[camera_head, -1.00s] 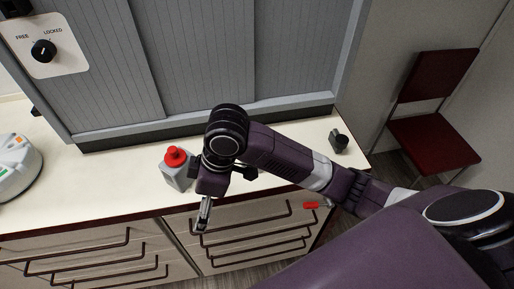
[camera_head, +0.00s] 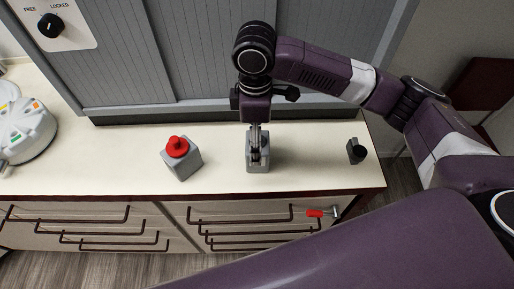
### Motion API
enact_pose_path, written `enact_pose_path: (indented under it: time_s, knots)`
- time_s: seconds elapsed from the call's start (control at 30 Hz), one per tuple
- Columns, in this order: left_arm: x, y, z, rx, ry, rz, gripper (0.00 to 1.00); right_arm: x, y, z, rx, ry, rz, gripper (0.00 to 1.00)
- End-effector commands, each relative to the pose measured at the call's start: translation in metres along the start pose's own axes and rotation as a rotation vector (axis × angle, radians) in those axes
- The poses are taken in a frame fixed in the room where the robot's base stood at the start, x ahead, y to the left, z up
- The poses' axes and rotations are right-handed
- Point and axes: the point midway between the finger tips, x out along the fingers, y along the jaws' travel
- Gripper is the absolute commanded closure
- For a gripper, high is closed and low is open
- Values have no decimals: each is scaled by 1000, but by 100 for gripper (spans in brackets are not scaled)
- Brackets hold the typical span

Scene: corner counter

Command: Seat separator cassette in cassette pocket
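My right gripper (camera_head: 258,150) points down at a small grey block (camera_head: 258,166) on the cream counter, in the middle of the head view. Its fingers overlap the block's upper part. I cannot tell whether they touch or grip it. A grey block with a red mushroom-shaped top (camera_head: 179,157) stands to the left, apart from the gripper. A small grey piece with a black knob (camera_head: 355,151) sits near the right end. I cannot tell which of these, if any, is the separator cassette, and I cannot make out the cassette pocket. My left gripper is not in view.
A round white device (camera_head: 20,128) with coloured marks stands at the far left. A grey shutter (camera_head: 190,60) with a FREE/LOCKED dial (camera_head: 50,26) rises behind the counter (camera_head: 100,165). Drawers with dark handles and a red-handled item (camera_head: 317,213) lie below the front edge.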

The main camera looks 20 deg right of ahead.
Motion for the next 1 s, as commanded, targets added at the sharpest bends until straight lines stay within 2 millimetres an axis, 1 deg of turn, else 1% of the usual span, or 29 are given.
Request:
enact_pose_path:
  time_s: [0.03,0.1,0.2,0.4,0.47,0.73,0.9,1.0]
  knots:
    - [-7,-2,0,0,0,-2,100,6,-2,2,2,-3,-4,20]
    - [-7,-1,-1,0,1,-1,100,18,-2,1,1,-2,-4,20]
    - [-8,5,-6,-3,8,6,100,26,-2,1,1,-1,0,20]
    - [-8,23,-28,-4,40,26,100,30,-3,0,0,0,2,20]
    - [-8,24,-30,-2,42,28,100,30,-3,0,0,0,2,20]
    - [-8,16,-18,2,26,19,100,29,-3,0,0,0,2,49]
    - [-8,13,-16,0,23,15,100,29,-3,0,0,0,2,68]
    - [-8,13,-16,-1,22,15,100,29,-2,-1,1,0,3,69]
